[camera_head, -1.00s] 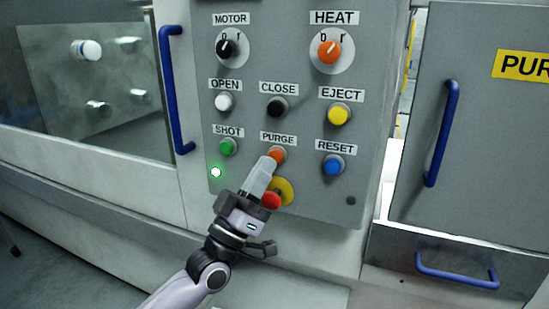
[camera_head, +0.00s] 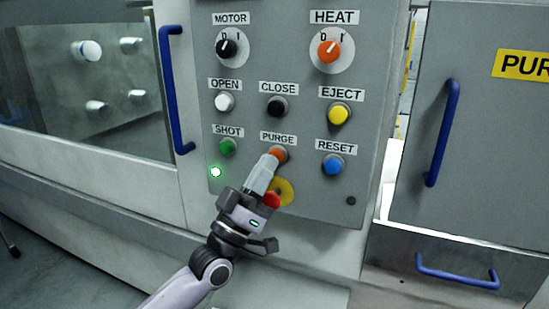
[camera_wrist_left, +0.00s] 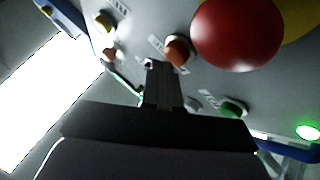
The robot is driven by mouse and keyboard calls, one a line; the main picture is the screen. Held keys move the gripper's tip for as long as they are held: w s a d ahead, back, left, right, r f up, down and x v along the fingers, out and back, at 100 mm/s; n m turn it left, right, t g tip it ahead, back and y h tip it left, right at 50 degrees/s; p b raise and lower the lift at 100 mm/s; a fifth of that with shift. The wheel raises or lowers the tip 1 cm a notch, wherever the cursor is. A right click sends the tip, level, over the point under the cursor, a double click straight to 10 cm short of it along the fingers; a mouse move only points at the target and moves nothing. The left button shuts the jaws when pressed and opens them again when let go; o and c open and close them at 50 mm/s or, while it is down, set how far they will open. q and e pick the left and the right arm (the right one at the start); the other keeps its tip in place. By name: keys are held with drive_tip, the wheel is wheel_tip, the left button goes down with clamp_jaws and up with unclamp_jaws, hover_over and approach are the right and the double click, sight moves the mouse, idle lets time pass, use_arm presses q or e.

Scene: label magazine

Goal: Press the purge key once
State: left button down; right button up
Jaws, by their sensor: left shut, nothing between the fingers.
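The orange purge key (camera_head: 279,153) sits under its PURGE label (camera_head: 278,138) on the grey panel. My left gripper (camera_head: 271,160) is shut and empty, with its fingertips at the lower left of the key, overlapping its edge in the head view. In the left wrist view the fingertips (camera_wrist_left: 161,64) lie beside an orange key (camera_wrist_left: 177,50). Whether they touch it or it is pushed in, I cannot tell. My right gripper is not in view.
A red mushroom button (camera_head: 271,200) on a yellow disc sits just below my fingers, partly hidden by them. The green shot key (camera_head: 227,146) is to the left and the blue reset key (camera_head: 333,165) to the right. A blue handle (camera_head: 176,90) stands left of the panel.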

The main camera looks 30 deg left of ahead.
use_arm(q)
drive_tip(key=shift+w, duration=0.45)
idle(0.4)
idle(0.3)
drive_tip(key=shift+s+p, duration=0.3)
drive_tip(key=shift+s, duration=0.55)
drive_tip(key=s+p, duration=0.2)
drive_tip(key=s, duration=0.3)
drive_tip(key=shift+d, duration=0.15)
idle(0.6)
